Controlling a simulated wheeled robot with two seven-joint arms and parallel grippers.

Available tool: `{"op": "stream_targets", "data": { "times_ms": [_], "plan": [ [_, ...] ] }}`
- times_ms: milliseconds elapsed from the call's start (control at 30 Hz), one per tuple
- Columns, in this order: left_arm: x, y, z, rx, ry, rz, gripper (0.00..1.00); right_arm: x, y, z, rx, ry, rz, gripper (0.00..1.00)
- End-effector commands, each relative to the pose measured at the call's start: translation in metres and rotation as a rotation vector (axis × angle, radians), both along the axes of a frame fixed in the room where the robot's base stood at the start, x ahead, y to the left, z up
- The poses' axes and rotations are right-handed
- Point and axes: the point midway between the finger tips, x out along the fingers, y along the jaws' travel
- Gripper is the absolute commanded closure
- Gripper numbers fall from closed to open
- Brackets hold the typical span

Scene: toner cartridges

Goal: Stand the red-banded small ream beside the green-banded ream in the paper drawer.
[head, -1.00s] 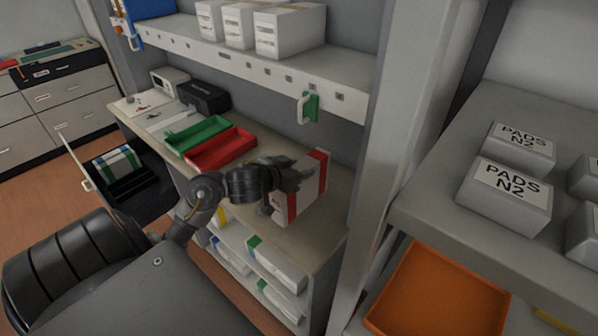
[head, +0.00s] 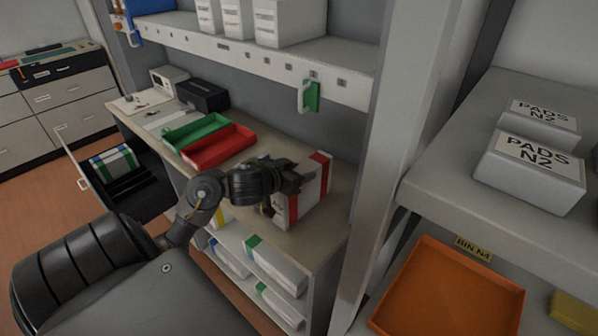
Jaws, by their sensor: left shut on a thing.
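The red-banded small ream (head: 314,187) is white with red bands and is upright at the right part of the worktop. My left gripper (head: 286,187) is shut on its left side, and the fingers hide part of it. I cannot tell whether the ream touches the worktop. The paper drawer (head: 147,199) is pulled open at the left, below the worktop. The green-banded ream (head: 114,163), white with green and blue bands beside it, stands at the drawer's far end. Black dividers and free room show in front of it. My right gripper is not in view.
A shelf with white boxes (head: 287,22) hangs above. Reams (head: 275,263) lie on the shelves below. A grey post (head: 398,130) and orange bin (head: 447,290) are right.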

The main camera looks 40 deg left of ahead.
Motion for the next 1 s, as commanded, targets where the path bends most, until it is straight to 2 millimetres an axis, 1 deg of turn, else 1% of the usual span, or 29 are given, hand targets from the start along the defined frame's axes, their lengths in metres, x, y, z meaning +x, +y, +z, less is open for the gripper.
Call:
{"op": "stream_targets", "data": {
  "times_ms": [67,100,233,467,567,633,767,900,967,1000],
  "plan": [
    [0.000,0.001,0.000,-0.001,-0.006,0.002,1.00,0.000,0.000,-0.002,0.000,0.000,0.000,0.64],
    [0.000,0.000,-0.002,-0.001,0.001,0.001,0.50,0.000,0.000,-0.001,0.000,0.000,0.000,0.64],
    [0.000,0.000,-0.002,-0.001,0.001,0.001,0.33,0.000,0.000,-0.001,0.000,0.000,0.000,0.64],
    [-0.001,0.000,-0.002,-0.001,0.001,0.001,0.33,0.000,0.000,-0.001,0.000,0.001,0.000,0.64],
    [0.000,0.001,0.002,0.000,0.000,0.001,0.33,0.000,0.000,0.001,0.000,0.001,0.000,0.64],
    [-0.006,0.001,0.004,0.003,0.001,0.001,0.33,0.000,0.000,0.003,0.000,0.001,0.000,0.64],
    [-0.026,0.000,0.013,0.005,0.003,0.000,0.33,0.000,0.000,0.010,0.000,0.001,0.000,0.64],
    [-0.056,0.000,0.025,0.006,0.005,0.000,0.33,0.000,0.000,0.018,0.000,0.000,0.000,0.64],
    [-0.068,-0.001,0.030,0.005,0.004,-0.002,0.33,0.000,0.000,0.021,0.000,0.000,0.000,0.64],
    [-0.075,-0.002,0.035,0.000,0.005,0.000,0.33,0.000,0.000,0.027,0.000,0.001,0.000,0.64]
  ]
}}
